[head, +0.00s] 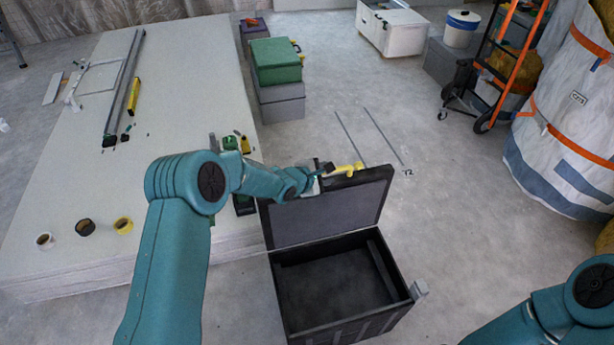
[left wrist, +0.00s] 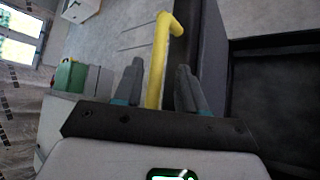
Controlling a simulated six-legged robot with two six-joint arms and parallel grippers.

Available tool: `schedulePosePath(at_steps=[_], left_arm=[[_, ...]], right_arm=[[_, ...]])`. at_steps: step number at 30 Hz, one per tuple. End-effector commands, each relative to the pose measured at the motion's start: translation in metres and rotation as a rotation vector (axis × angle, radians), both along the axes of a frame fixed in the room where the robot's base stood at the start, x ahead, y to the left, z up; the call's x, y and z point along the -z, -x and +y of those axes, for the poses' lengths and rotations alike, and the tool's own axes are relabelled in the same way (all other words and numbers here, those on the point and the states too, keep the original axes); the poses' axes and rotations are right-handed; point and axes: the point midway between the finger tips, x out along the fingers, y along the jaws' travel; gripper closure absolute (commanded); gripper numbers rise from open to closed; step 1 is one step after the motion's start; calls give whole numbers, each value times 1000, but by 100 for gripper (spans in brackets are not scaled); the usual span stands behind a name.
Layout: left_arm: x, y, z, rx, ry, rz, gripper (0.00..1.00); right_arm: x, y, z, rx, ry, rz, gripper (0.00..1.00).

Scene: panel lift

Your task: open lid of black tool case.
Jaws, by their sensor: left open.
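The black tool case (head: 352,325) stands on the floor in the head view with its lid (head: 335,213) raised and leaning back, and the inside looks empty. A yellow handle (head: 345,169) sits at the lid's upper edge. My left gripper (head: 318,177) is at that edge, beside the handle. In the left wrist view the yellow handle (left wrist: 158,62) runs between the two open fingers of my left gripper (left wrist: 158,85), and the dark lid (left wrist: 212,60) is just to their right. My right arm shows at the lower right of the head view, but its gripper is out of view.
A stack of pale panels (head: 75,190) fills the left, with tape rolls (head: 86,227) on it. Green and grey boxes (head: 277,62) stand behind the case. A hand truck (head: 505,70) and a large white bag (head: 570,120) are at right. The floor right of the case is clear.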

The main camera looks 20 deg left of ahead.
Motion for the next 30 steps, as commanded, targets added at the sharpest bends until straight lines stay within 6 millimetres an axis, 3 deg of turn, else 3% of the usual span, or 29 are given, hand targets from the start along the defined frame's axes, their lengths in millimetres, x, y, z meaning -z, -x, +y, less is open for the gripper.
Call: schedulePosePath(at_steps=[9, 15, 21, 28, 29, 30], left_arm=[[-47, 66, 28, -3, 0, -5, 60], [-67, 96, 40, -3, 1, -7, 60], [-74, 108, 43, -1, 0, -6, 60], [-74, 109, 44, -1, 1, -7, 60], [-74, 109, 44, -1, 1, -7, 63], [-73, 109, 43, 0, -1, -6, 76]], right_arm=[[-2, 0, 0, 0, 0, 0, 41], [-4, 0, 0, 0, 0, 0, 41], [-5, 0, 0, 0, 0, 0, 41], [-5, 0, 0, 0, 0, 0, 41], [-5, 0, 0, 0, 0, 0, 41], [-5, 0, 0, 0, 0, 0, 41]])
